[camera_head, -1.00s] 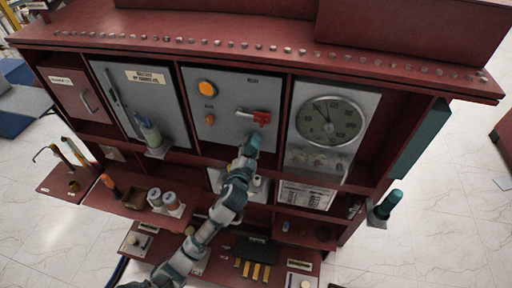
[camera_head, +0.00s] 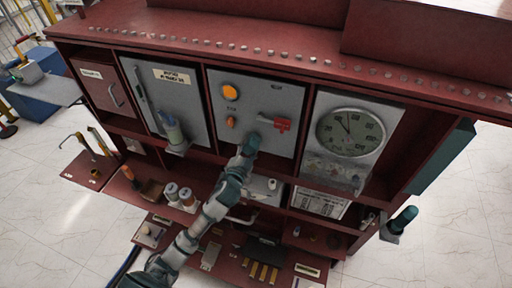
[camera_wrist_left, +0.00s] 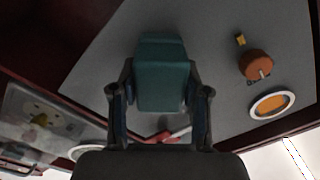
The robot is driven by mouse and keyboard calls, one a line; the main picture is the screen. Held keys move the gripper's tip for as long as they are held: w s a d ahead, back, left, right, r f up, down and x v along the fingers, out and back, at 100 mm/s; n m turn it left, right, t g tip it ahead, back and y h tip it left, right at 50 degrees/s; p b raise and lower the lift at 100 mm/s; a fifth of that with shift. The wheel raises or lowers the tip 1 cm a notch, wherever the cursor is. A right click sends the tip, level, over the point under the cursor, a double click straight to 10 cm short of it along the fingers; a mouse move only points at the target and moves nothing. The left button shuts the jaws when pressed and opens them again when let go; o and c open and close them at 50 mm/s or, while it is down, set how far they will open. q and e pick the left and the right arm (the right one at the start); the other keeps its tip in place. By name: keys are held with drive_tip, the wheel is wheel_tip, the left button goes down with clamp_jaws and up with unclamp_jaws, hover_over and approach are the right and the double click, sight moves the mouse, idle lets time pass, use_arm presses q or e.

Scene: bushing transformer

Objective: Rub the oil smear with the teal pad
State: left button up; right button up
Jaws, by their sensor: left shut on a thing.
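The teal pad (camera_wrist_left: 162,75) is clamped between the fingers of my left gripper (camera_wrist_left: 160,98) in the left wrist view. Its broad face is close to the grey door panel (camera_wrist_left: 225,40); I cannot tell whether they touch. In the head view my left gripper (camera_head: 249,148) is at the lower part of the middle grey door (camera_head: 255,95), below and left of the red handle (camera_head: 274,123). A teal tip of the pad (camera_head: 253,138) may show there. I cannot make out the oil smear; the pad or gripper may cover it. My right gripper is not in view.
An orange lamp (camera_head: 229,92) and an orange knob (camera_head: 230,122) project from the door. A round gauge (camera_head: 350,132) is to the right. A bottle (camera_head: 174,132) stands on a bracket to the left. Shelves with jars (camera_head: 178,194) lie below my arm.

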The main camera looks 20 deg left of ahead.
use_arm(q)
drive_tip(key=shift+a, duration=0.25)
drive_tip(key=shift+s, duration=0.1)
drive_tip(key=shift+s+d+p, duration=0.15)
drive_tip(key=shift+s+p, duration=0.2)
drive_tip(key=shift+s, duration=1.15)
drive_tip(key=shift+s+d+p, duration=0.1)
drive_tip(key=shift+s+p, duration=0.2)
drive_tip(key=shift+s, duration=1.2)
drive_tip(key=s, duration=0.3)
drive_tip(key=shift+p, duration=0.35)
